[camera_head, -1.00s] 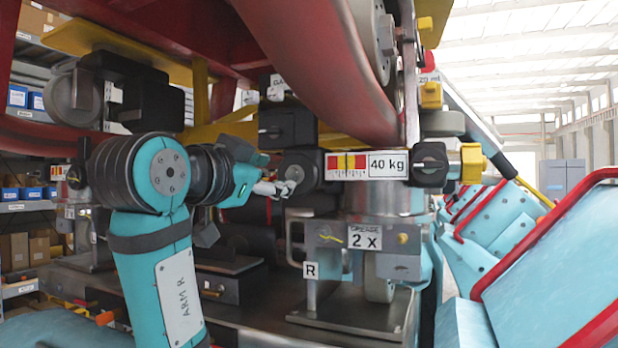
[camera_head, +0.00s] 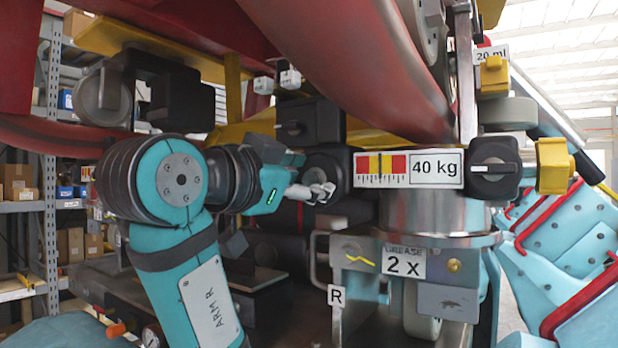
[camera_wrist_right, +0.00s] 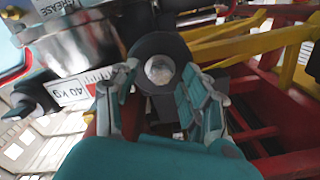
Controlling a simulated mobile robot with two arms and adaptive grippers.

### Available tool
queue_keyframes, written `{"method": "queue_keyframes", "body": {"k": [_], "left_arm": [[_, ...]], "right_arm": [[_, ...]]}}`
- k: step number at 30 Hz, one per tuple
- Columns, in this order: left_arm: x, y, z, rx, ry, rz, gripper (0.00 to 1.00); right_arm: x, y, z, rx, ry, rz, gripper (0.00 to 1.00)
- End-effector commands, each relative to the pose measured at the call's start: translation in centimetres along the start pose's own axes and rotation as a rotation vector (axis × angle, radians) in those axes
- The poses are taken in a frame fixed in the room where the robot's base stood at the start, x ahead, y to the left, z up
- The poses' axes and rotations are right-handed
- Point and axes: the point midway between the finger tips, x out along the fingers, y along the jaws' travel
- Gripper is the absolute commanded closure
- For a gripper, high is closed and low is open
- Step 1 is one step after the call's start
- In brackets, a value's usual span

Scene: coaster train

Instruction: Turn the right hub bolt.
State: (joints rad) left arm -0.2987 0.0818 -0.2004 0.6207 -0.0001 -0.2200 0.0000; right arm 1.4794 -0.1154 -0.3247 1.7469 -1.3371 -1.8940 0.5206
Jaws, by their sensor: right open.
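The hub bolt shows in the right wrist view as a pale round metal head (camera_wrist_right: 160,69) in the middle of a dark round hub (camera_wrist_right: 148,44). In the head view the black hub (camera_head: 326,163) sits left of the 40 kg scale plate (camera_head: 409,168), and the bolt itself is hidden. My right gripper (camera_head: 314,192) is open at the hub. In the right wrist view its fingertips (camera_wrist_right: 159,71) stand to either side of the bolt head; I cannot tell whether they touch it. My left gripper is not in view.
A red rail (camera_head: 340,50) runs above my right arm. A metal bracket marked R (camera_head: 337,295) and the 2 X plate (camera_head: 404,263) lie below the hub. Yellow and red beams (camera_wrist_right: 235,47) surround the hub.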

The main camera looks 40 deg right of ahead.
Motion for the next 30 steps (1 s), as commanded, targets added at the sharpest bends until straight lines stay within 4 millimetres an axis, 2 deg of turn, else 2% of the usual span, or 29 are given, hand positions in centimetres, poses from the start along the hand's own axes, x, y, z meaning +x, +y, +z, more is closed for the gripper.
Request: {"method": "queue_keyframes", "body": {"k": [3,14,23,30], "left_arm": [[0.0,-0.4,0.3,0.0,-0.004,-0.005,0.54],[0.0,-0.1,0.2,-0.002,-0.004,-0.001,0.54],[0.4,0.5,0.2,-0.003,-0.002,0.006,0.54],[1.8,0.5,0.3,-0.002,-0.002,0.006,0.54]], "right_arm": [[0.0,0.0,0.0,0.0,0.0,0.0,0.54],[0.0,0.0,0.0,0.0,0.0,0.0,1.0],[0.0,0.1,0.1,0.022,0.0,0.0,1.0],[-0.1,0.1,0.3,0.134,0.0,-0.003,1.0]]}}
